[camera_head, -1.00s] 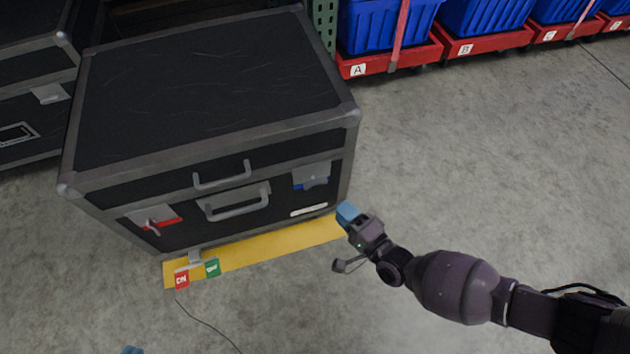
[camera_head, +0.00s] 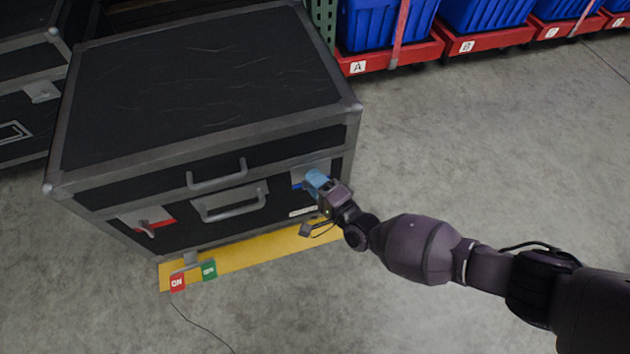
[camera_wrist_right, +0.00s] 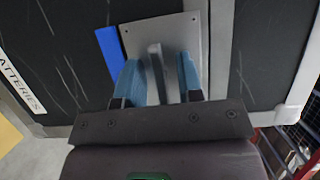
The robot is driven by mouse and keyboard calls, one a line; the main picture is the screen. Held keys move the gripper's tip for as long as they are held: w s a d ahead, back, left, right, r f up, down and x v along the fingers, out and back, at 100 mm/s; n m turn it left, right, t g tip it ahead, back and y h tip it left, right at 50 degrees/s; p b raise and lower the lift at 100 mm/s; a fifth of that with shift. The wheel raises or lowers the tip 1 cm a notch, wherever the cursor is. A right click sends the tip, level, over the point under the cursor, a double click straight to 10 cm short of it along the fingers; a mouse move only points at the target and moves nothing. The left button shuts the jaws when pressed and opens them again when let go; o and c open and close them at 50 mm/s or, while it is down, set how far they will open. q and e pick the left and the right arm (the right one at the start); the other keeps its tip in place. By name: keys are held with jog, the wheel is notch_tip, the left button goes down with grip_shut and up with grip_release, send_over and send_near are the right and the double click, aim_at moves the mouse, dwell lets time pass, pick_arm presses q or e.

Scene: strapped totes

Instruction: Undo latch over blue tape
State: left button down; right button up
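A black case (camera_head: 200,80) with grey metal edges stands on the floor. Its front right latch is a grey plate (camera_head: 312,166) with a strip of blue tape (camera_head: 297,186) beside it. My right gripper (camera_head: 317,182) is at this latch and covers much of it in the head view. In the right wrist view, the blue fingers of the gripper (camera_wrist_right: 160,80) are apart, one on each side of the raised latch lever (camera_wrist_right: 155,58). A gap shows between lever and fingers. The blue tape (camera_wrist_right: 110,52) lies left of the plate there. My left gripper is out of view.
A second latch (camera_head: 148,220) with red tape is at the front left. Two handles (camera_head: 218,178) sit between the latches. A yellow floor strip (camera_head: 260,250) carries red and green tags. Blue totes (camera_head: 375,22) stand at the back right. Floor on the right is clear.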

grip_shut()
